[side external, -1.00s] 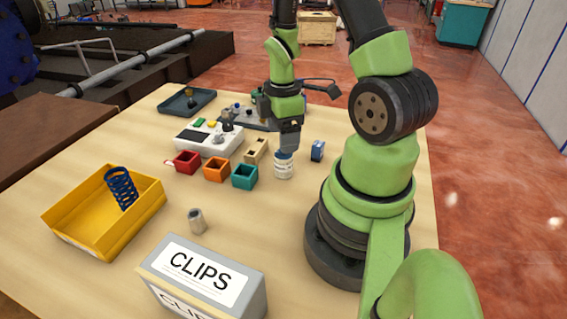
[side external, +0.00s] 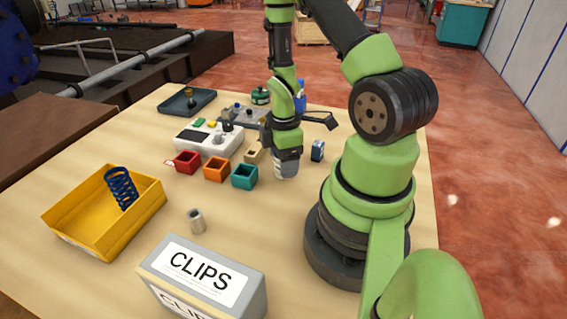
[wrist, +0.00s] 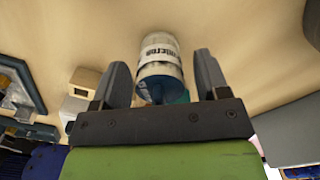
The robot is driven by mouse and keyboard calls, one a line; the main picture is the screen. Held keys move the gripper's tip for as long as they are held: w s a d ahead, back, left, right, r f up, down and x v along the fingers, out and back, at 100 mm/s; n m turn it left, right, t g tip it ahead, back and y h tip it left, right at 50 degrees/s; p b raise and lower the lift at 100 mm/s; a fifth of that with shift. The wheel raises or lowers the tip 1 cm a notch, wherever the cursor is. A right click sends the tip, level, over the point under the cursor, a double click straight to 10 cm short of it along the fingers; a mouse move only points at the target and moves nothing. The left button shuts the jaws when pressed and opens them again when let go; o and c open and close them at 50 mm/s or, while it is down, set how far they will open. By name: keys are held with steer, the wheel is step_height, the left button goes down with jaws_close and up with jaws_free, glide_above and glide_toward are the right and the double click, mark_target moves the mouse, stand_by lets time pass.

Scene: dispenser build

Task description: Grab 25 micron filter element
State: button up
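The filter element is a white cylinder (side external: 286,171) with a printed label, standing on the table. In the wrist view the filter element (wrist: 160,55) shows a dark label band with partly readable text, "micron", and a blue end towards me. I cannot read the number. My gripper (side external: 286,160) points down over it, hiding its upper part in the side external view. In the wrist view my gripper (wrist: 162,78) is open, its two fingers on either side of the cylinder with a visible gap on both sides.
Teal (side external: 245,177), orange (side external: 216,169) and red (side external: 187,162) bins are to the left. A yellow tray (side external: 85,235) holds a blue spring. A grey CLIPS box (side external: 205,278) is in front.

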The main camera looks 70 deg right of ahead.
steer(key=c, duration=0.8)
